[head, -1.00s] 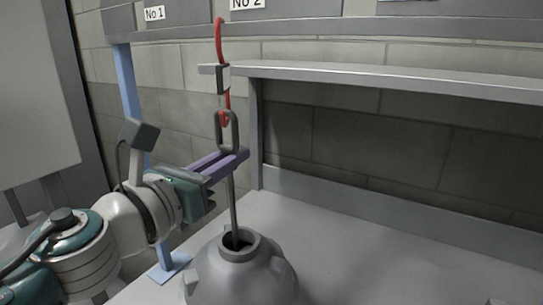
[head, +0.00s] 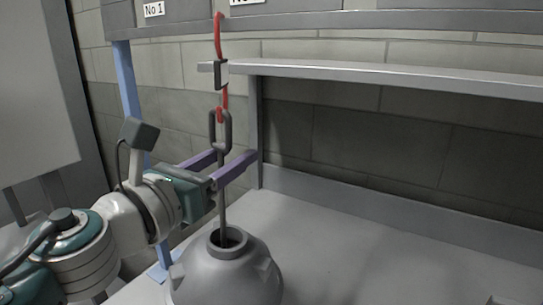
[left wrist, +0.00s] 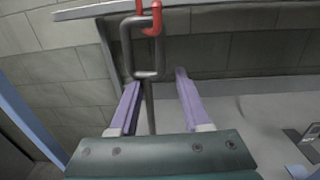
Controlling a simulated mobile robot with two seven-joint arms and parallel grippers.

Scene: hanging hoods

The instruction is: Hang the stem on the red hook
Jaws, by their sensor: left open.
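The red hook (head: 219,40) hangs from the beam at the top of the head view, with a grey clip on its shank. The dark grey stem (head: 223,205) stands upright out of the hood's collar, and its top loop (head: 228,130) is at the hook's lower bend. In the left wrist view the red hook (left wrist: 156,18) passes through the stem's loop (left wrist: 127,50). My left gripper (head: 232,156) is open just below the loop, its purple fingers spread on either side of the stem. My right gripper is in neither view.
The grey hood (head: 225,275) is below the gripper; whether it hangs or rests is unclear. A blue post (head: 127,85) stands left, behind my arm. A grey shelf (head: 400,76) lies right of the hook.

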